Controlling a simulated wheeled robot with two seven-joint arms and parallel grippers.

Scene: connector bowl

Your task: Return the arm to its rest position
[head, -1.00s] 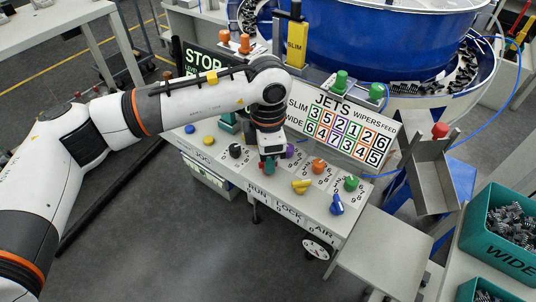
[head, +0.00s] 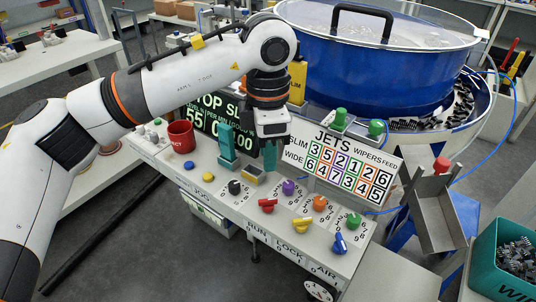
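My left arm comes in from the left and bends down at the wrist over the control panel (head: 210,197). My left gripper (head: 270,157) points down above the back part of the panel, clear of the knobs. Its teal fingers overlap in this view, so I cannot tell if they are apart; nothing shows held. A red knob (head: 267,205) stands free in front of and below it, above the RUN label. My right gripper is not in view.
A teal upright piece (head: 227,147) stands left of the gripper. Several coloured knobs, a red cup-shaped part (head: 181,137) and the JETS board (head: 340,165) are close by. The blue bowl (head: 385,70) is behind. A metal chute (head: 437,205) and teal bin (head: 503,262) are at right.

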